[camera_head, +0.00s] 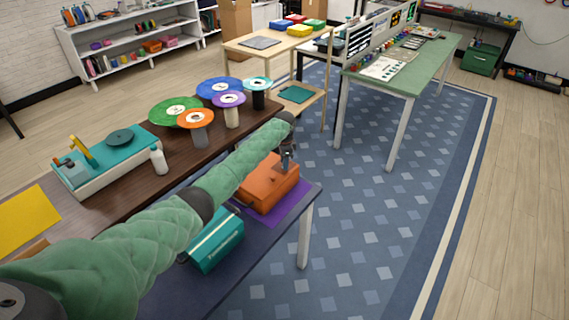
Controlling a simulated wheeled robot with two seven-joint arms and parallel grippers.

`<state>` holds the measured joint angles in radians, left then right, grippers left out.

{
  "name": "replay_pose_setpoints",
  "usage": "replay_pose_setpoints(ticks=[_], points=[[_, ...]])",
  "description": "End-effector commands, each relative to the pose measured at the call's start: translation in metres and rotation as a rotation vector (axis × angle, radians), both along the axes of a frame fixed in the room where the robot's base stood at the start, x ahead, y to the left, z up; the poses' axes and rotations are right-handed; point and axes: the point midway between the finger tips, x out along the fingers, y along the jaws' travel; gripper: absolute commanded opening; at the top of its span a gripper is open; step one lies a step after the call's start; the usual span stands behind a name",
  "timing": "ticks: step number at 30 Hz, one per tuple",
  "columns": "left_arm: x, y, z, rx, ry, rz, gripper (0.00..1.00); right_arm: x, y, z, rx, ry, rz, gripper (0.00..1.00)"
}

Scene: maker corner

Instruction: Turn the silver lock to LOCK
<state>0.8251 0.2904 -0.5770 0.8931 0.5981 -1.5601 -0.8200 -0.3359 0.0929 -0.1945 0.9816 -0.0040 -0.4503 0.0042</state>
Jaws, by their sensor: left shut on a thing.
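My left arm (235,165) reaches in from the lower left across the table. My left gripper (286,165) points down at the top right end of an orange box (266,188). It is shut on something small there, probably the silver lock. The lock itself is too small and too covered by the gripper to make out, so its turn and any LOCK mark cannot be read. The orange box sits on a purple mat (292,205) near the table's right end. My right gripper is not in view.
A teal box (215,240) stands just left of the orange box, partly behind my arm. Behind the arm are several coloured spools, such as a green one (172,108), a white bottle (158,162) and a teal-topped machine (105,158). Blue carpet (370,225) lies open to the right.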

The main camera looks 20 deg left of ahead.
Motion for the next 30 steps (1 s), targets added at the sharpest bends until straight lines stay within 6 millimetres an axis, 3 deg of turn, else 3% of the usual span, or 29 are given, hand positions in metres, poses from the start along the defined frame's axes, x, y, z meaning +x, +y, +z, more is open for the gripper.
replay_pose_setpoints(ticks=[8, 12, 30], points=[[0.000, 0.000, -0.001, 0.000, 0.000, -0.262, 0.12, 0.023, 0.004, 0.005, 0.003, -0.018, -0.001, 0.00], [0.000, 0.001, -0.002, 0.001, 0.000, -0.395, 0.12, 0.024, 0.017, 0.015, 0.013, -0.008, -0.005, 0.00], [0.001, 0.001, 0.000, 0.000, 0.000, -0.817, 0.12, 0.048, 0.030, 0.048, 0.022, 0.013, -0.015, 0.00]])
